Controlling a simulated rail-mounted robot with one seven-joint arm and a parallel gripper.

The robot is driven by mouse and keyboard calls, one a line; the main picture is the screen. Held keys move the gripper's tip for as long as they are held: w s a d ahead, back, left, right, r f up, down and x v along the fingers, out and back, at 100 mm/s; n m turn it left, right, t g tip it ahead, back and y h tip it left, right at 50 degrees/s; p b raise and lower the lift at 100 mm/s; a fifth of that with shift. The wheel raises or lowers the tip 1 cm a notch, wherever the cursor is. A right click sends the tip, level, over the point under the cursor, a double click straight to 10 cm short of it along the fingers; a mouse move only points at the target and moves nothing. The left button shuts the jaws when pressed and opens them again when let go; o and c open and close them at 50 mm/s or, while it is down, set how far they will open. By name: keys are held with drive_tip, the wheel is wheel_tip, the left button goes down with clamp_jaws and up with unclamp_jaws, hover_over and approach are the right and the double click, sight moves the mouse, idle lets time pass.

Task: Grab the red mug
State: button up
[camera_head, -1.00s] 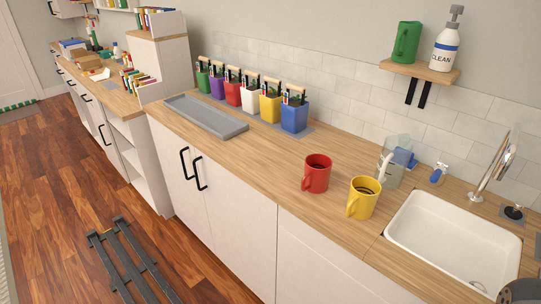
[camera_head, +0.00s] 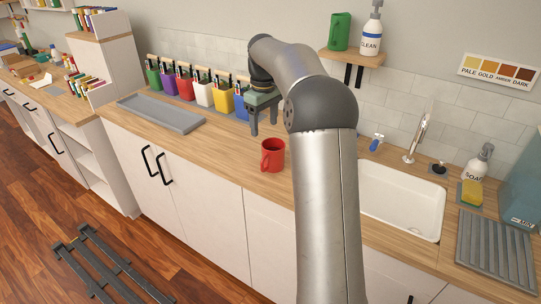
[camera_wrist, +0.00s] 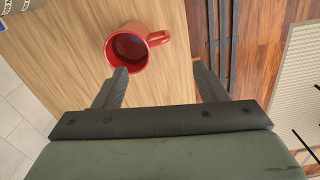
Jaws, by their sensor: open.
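The red mug (camera_head: 273,155) stands upright on the wooden counter, left of my arm in the head view. In the wrist view the red mug (camera_wrist: 133,47) is seen from above, with dark liquid or a dark inside and its handle to the right. My gripper (camera_head: 263,127) hangs above the counter, behind and slightly left of the mug. Its fingers (camera_wrist: 162,78) are wide apart with nothing between them. The mug lies beyond the left fingertip and is not between the fingers.
Colored bins (camera_head: 203,92) line the wall near my gripper, left of it. A grey tray (camera_head: 160,114) lies farther left. The white sink (camera_head: 400,206) is to the right.

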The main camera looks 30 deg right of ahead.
drive_tip(key=p, duration=0.1)
hover_over(265, 169)
wheel_tip(265, 169, down, 11)
drive_tip(key=shift+s+a+f, duration=0.1)
drive_tip(key=shift+f, duration=0.1)
drive_tip(key=shift+f+p, duration=0.9)
drive_tip(key=shift+f, duration=1.75)
drive_tip(key=c, duration=1.3)
